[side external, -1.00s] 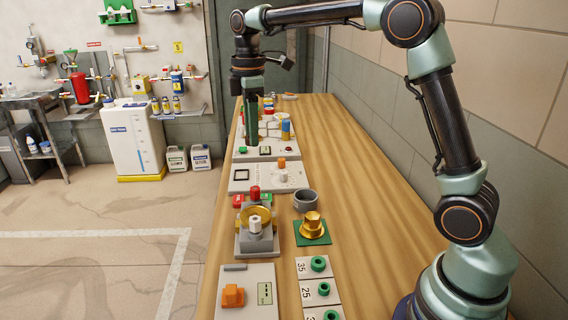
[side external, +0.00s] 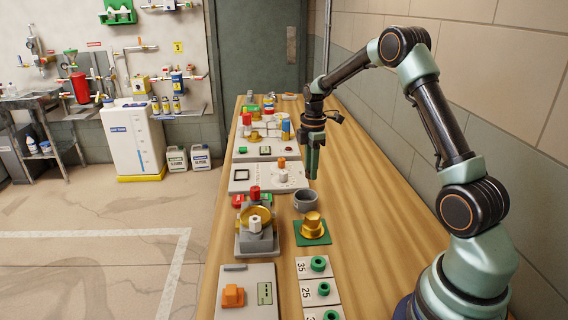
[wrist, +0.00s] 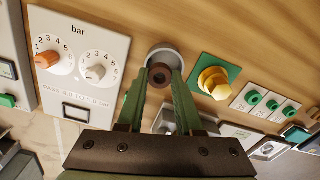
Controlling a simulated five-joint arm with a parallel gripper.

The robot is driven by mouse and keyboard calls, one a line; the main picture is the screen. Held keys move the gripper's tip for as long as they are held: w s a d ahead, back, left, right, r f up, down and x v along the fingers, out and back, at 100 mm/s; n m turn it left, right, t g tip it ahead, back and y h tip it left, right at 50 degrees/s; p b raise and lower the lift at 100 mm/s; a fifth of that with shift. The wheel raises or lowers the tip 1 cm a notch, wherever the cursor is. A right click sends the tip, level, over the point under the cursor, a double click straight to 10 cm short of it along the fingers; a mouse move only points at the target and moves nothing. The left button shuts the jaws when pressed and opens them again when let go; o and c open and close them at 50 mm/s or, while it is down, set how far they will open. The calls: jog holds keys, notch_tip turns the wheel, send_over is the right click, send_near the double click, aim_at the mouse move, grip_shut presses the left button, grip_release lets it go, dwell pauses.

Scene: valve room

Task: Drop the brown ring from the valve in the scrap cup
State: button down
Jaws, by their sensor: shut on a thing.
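My gripper (side external: 312,174) is shut on the brown ring (wrist: 159,76), which shows between the fingertips in the wrist view. In the side view the ring is too small to make out. The grey round scrap cup (side external: 306,203) stands on the bench just below and slightly left of my fingertips; they look above its rim. In the wrist view the cup (wrist: 165,50) shows right behind the ring and is partly hidden by it. A grey valve fixture with a brass handwheel (side external: 255,217) stands to the left of and nearer than the cup; I cannot tell whether the ring came from it.
A brass part (side external: 312,222) on a green plate stands close in front of the cup. A panel with dials (side external: 268,178) lies to the left. Numbered cards with green rings (side external: 320,289) lie nearer. The bench's right side is clear.

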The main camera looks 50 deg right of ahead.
jog(key=shift+f, duration=2.65)
jog(key=shift+c, duration=2.4)
grip_release()
notch_tip(320, 180, up, 12)
jog(key=shift+r, duration=0.1)
